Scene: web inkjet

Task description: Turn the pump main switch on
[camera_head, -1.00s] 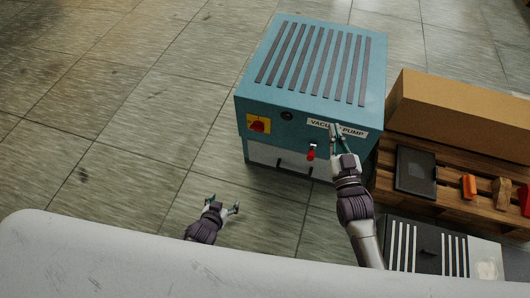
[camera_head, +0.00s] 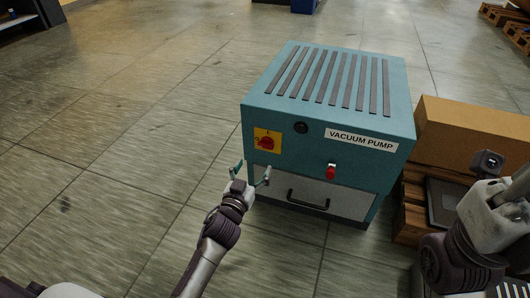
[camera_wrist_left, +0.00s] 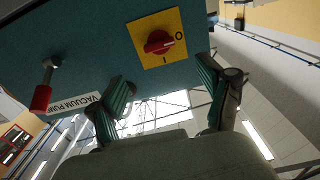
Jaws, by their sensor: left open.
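The main switch is a red rotary knob (camera_head: 267,143) on a yellow plate (camera_head: 260,135) at the front upper left of the teal vacuum pump cabinet (camera_head: 300,115). In the left wrist view the knob (camera_wrist_left: 158,42) shows close up with O and I marks; its bar lies toward the O side. My left gripper (camera_head: 251,174) is open and empty, just below the switch plate, its fingers apart. In the wrist view its fingers (camera_wrist_left: 164,88) are spread on either side below the plate, not around the knob. My right arm shows at the right edge; its fingers are hidden.
A red-handled valve (camera_head: 331,172) sticks out of the cabinet front, right of the switch. A black drawer handle (camera_head: 308,200) is below. A cardboard box (camera_head: 470,135) and wooden pallet (camera_head: 412,215) stand right. The floor at left is clear.

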